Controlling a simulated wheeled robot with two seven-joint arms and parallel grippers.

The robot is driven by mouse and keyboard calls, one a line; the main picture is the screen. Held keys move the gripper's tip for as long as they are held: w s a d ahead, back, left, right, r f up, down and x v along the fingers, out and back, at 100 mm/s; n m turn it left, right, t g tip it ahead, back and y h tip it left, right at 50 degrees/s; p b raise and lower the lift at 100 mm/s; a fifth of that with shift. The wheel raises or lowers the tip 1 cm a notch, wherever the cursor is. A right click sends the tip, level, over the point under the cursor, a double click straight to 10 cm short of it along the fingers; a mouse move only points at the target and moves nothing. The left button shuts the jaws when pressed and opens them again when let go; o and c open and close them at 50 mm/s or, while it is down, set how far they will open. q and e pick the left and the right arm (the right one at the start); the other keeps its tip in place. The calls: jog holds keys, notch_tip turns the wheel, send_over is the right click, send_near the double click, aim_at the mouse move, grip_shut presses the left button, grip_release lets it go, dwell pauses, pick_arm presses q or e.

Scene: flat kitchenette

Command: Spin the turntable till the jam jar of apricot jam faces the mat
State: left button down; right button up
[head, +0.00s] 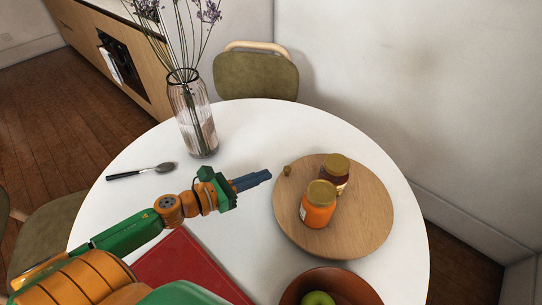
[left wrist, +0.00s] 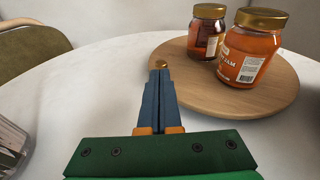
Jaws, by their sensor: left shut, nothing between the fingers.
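The round wooden turntable (head: 360,225) lies on the white table, with a small knob (head: 287,171) at its left back rim. The jam jar of orange apricot jam (head: 318,210), gold-lidded, stands upright near its middle; in the left wrist view its label (left wrist: 247,62) partly shows. A darker jar (head: 338,172) stands just behind it. The red mat (head: 187,268) lies at the front left, partly behind my arm. My left gripper (head: 265,177) is shut and empty, its tips just left of the knob; in the left wrist view the knob (left wrist: 159,63) shows just beyond them. My right gripper is out of view.
A glass vase (head: 193,125) with flowers and a black-handled spoon (head: 140,171) stand and lie at the back left. A wooden bowl (head: 345,283) with a green apple (head: 318,298) sits in front of the turntable. The table between vase and turntable is clear.

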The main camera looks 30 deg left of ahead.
aim_at(284, 175)
pick_arm(q)
jog(key=s+r+n+g+y+p, duration=0.1)
jog(key=s+r+g+y+p, duration=0.15)
jog(key=s+p, duration=0.3)
jog(key=shift+t, duration=0.25)
jog(key=x, duration=0.3)
jog(key=a+x, duration=0.1)
jog(key=x, duration=0.6)
jog(key=shift+w+a+f, duration=0.1)
jog(key=shift+w+f, duration=0.25)
jog(key=shift+f, duration=0.05)
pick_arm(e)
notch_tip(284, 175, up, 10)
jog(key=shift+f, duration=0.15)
